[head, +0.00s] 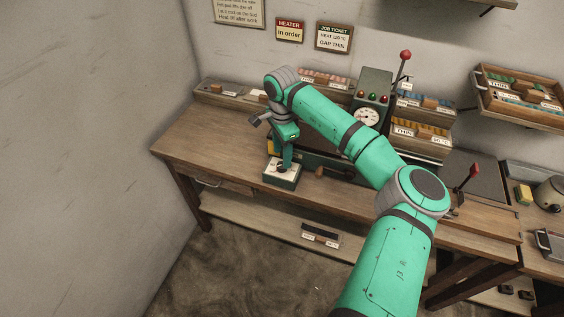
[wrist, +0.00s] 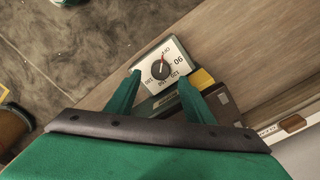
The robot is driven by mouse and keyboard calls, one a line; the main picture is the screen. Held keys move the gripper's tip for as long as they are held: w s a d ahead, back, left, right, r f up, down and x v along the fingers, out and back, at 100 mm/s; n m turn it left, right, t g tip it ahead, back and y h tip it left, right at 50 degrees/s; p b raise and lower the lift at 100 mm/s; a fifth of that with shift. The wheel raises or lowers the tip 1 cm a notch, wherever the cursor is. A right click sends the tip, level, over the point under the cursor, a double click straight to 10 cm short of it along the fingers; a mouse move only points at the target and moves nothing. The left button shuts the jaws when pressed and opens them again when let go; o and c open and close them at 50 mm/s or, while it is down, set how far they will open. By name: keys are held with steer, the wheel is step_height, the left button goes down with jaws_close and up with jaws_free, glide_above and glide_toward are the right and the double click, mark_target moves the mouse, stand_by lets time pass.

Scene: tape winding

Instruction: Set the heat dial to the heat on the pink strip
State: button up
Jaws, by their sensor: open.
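The heat dial (wrist: 160,69) is a dark round knob on a white plate marked OFF, 90 and higher numbers. Its red pointer points about at OFF. In the head view its dark green box (head: 283,179) stands at the front left of the bench. My gripper (wrist: 160,82) is open, pointing down above the box, with one finger on each side of the knob in the picture; I cannot tell whether they touch it. My gripper (head: 285,164) hides part of the dial in the head view. I cannot make out a pink strip for certain.
A job ticket (head: 333,38) on the wall reads heat 120 °C, gap thin. A heater sign (head: 290,29) reads in order. A gauge box (head: 370,100) with a red-knobbed lever stands behind my arm. The bench's left end (head: 190,135) is clear.

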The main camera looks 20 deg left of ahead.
steer(key=shift+f, duration=2.45)
steer(key=c, duration=1)
